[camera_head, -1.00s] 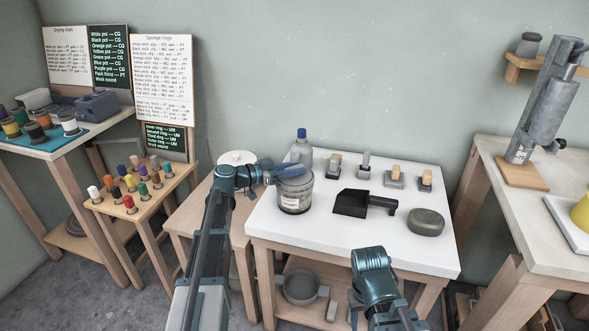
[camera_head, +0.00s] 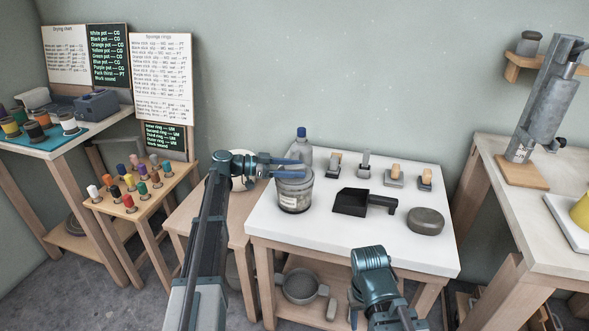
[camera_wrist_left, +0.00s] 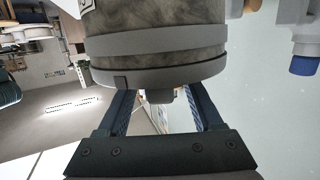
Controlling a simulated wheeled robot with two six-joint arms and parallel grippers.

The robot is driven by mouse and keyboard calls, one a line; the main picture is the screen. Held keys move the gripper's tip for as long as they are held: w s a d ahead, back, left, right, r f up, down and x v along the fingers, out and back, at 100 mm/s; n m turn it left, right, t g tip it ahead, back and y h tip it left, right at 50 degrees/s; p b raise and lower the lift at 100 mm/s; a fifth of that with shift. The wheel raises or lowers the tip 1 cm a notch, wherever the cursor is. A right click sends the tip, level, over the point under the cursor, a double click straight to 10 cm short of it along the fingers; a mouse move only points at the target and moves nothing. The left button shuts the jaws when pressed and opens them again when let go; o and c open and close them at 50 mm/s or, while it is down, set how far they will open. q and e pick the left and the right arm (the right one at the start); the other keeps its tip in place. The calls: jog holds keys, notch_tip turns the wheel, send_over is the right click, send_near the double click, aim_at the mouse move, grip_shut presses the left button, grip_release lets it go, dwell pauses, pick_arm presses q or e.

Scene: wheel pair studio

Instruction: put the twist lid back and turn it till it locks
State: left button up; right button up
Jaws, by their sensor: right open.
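The grey tub (camera_head: 295,198) stands upright at the left of the white table. Its grey lid (camera_wrist_left: 160,77) with a small knob (camera_wrist_left: 160,96) sits on its mouth, inverted in the left wrist view. I cannot tell whether it is locked. My left gripper (camera_head: 287,166) is just above the lid. In the left wrist view its fingers (camera_wrist_left: 163,112) are spread on both sides of the knob, with gaps, holding nothing. My right gripper (camera_head: 370,262) is at the table's front edge, away from the tub; its fingertips are hard to see.
A blue-capped bottle (camera_head: 301,147) stands close behind the tub. A black dustpan-like scoop (camera_head: 350,202), a dark round block (camera_head: 426,220) and several small stamp-like tools (camera_head: 394,178) occupy the white table (camera_head: 316,233). Its front strip is clear.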

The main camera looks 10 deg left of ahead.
pick_arm(q)
jog(key=shift+a, duration=0.1)
jog(key=p+v, duration=0.2)
jog(key=v, duration=1.1)
jog(key=shift+a, duration=0.3)
jog(key=shift+s+a, duration=0.1)
